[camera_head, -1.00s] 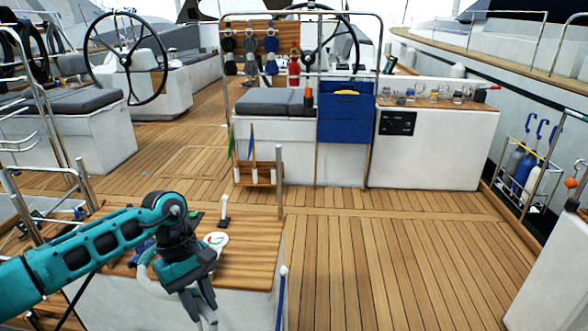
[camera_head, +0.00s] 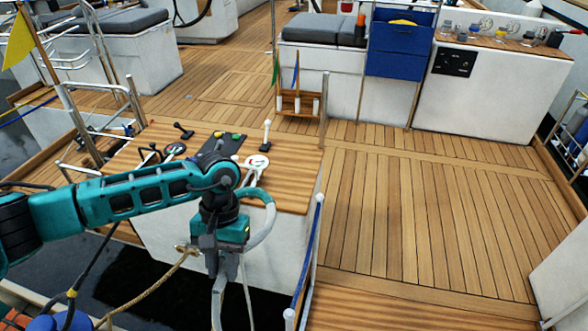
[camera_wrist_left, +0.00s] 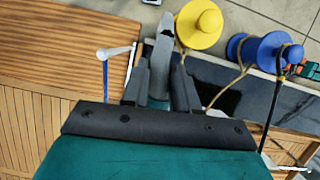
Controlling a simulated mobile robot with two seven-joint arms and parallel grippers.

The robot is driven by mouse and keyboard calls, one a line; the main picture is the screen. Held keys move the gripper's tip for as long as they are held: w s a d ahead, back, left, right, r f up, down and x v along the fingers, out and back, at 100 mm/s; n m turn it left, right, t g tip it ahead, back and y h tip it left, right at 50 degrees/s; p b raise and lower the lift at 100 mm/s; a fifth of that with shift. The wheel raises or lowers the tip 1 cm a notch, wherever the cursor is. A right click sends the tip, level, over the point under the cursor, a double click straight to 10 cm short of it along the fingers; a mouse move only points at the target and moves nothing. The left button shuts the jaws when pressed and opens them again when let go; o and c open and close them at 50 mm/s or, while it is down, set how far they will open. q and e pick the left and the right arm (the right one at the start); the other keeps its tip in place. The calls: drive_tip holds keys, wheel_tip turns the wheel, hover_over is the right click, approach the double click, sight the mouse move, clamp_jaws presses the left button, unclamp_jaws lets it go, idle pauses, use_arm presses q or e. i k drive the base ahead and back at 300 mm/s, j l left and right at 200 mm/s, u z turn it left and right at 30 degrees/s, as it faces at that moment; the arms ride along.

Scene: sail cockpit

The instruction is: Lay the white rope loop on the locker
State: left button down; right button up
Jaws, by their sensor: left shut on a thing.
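My left gripper (camera_head: 213,262) points down just off the near side of a wood-topped white box (camera_head: 290,185). It is shut on a pale grey-white strand, which I take for the white rope loop (camera_head: 218,305). The strand hangs below the fingers, and a thick pale curve (camera_head: 270,215) arches at the right of my wrist. In the left wrist view, a pale strip (camera_wrist_left: 161,60) shows between the fingers (camera_wrist_left: 158,85). My arm hides part of the box top. I cannot tell which box is the locker. My right gripper is not in view.
Levers and a dark panel (camera_head: 222,145) stand on the box top; its right part is bare. A post with blue line (camera_head: 305,260) rises at its right corner. A tan rope (camera_head: 150,290) runs left of my gripper. A cushioned bench (camera_head: 320,75) stands behind. The deck at right is clear.

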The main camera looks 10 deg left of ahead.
sight(294, 169)
drive_tip(key=l+u, duration=0.1)
drive_tip(key=l, duration=0.45)
drive_tip(key=i+l+u, duration=0.15)
drive_tip(key=l, duration=0.25)
drive_tip(key=l+u, duration=0.1)
drive_tip(key=l, duration=0.3)
drive_tip(key=i+l+u, duration=0.2)
drive_tip(key=l, duration=0.15)
drive_tip(key=i+l+u, duration=0.15)
drive_tip(key=l, duration=0.2)
drive_tip(key=i+l+u, duration=0.35)
drive_tip(key=i+l, duration=0.3)
drive_tip(key=i, duration=0.15)
drive_tip(key=i+l+u, duration=0.15)
drive_tip(key=i, duration=0.35)
